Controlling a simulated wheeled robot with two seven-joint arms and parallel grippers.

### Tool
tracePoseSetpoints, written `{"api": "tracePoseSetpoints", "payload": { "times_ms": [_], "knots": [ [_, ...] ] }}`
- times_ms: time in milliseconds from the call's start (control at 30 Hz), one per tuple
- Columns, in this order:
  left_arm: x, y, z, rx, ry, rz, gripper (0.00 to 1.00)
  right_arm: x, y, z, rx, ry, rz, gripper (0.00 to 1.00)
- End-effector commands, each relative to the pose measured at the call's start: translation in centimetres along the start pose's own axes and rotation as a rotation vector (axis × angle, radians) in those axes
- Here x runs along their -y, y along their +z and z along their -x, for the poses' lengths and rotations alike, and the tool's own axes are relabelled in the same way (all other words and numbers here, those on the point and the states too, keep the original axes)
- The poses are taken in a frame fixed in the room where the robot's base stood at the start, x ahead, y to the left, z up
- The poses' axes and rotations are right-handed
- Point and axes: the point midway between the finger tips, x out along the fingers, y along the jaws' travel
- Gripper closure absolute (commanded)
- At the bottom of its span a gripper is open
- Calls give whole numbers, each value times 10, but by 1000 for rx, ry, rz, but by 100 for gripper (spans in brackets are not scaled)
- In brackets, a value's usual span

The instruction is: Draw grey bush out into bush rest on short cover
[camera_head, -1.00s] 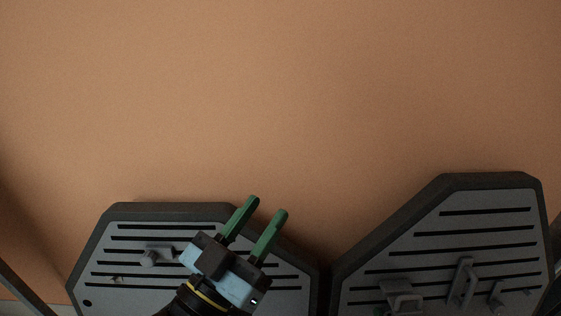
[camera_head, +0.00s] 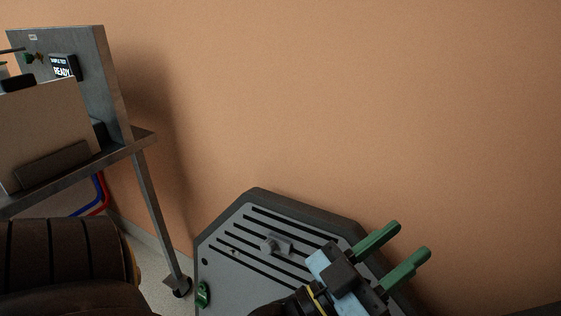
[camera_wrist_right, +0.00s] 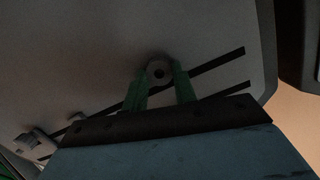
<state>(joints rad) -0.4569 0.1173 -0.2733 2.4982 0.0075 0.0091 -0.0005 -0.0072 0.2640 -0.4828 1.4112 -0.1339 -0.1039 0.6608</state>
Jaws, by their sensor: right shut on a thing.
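In the right wrist view, my right gripper (camera_wrist_right: 161,76) has its green fingers on both sides of a small round grey bush (camera_wrist_right: 157,69) with a dark hole. The fingers are shut on it, in front of a grey slotted cover (camera_wrist_right: 90,60). Whether the bush is seated or clear of the cover cannot be told. A grey fitting (camera_head: 276,246), possibly the bush rest, stands on that cover.
A metal bench (camera_head: 143,136) with an upright panel and a READY display (camera_head: 62,68) stands at the left. A green piece (camera_head: 203,294) shows at the cover's left edge. Another grey fitting (camera_wrist_right: 36,143) is at lower left in the right wrist view. The wall behind is bare.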

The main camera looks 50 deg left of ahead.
Motion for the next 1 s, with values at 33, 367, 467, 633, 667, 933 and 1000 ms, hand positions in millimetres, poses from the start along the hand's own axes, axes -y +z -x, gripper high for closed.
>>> {"api": "tracePoseSetpoints", "payload": {
  "times_ms": [33,367,467,633,667,933,1000],
  "knots": [
    [0,0,0,1,0,0,64,0,0,1,-1,-1,0,100],
    [0,-12,-6,1,0,0,64,1,1,16,1,-1,-1,100],
    [0,-11,-6,1,0,0,64,1,2,16,0,-1,0,100],
    [0,-21,-11,1,0,0,64,1,3,30,2,0,-2,100],
    [-1,-24,-12,1,0,0,64,1,3,33,1,0,-2,100],
    [-1,-40,-20,1,0,0,64,1,6,59,0,0,-1,100],
    [-1,-42,-21,1,0,0,64,0,8,63,0,0,-1,100]
  ]
}}
